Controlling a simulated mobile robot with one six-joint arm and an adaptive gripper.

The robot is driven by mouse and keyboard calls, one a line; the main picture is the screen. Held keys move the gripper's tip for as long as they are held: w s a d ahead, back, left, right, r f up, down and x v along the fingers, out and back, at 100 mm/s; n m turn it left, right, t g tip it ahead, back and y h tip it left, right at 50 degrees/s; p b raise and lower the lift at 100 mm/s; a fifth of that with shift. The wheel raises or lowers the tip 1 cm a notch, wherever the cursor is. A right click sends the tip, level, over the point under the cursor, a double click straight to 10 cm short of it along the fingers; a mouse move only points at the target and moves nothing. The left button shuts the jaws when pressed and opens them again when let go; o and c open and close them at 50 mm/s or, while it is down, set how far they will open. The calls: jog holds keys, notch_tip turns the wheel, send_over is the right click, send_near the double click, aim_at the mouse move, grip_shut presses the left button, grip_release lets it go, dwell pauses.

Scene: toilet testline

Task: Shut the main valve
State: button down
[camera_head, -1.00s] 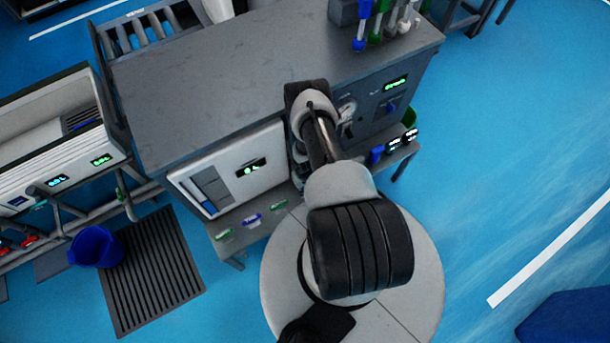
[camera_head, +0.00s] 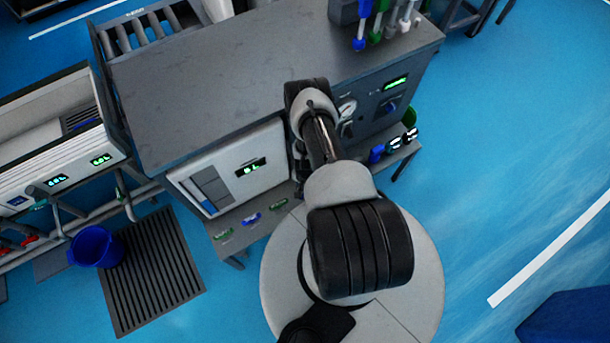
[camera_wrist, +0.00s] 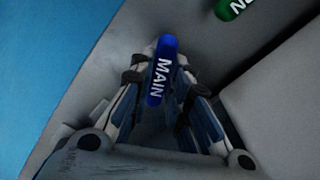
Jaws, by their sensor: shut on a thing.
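A blue handle lettered MAIN (camera_wrist: 161,70) stands between the two fingers of my gripper (camera_wrist: 163,82) in the wrist view. The fingers are closed on it from both sides. The handle runs nearly straight up and down in that picture. In the head view my arm hides the gripper and the handle, in front of the grey bench (camera_head: 240,80).
A green labelled part (camera_wrist: 237,8) shows at the top of the wrist view. The bench carries a white panel with a green display (camera_head: 250,167), a round gauge (camera_head: 347,111) and upright coloured tools (camera_head: 376,25). A blue bucket (camera_head: 97,246) stands on the floor.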

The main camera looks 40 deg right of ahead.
jog(key=m, duration=0.5)
jog(key=shift+m, duration=0.4)
dwell(0.4)
jog(key=c, duration=1.5)
grip_release()
jog(key=shift+r, duration=0.15)
jog(key=shift+r, duration=3.6)
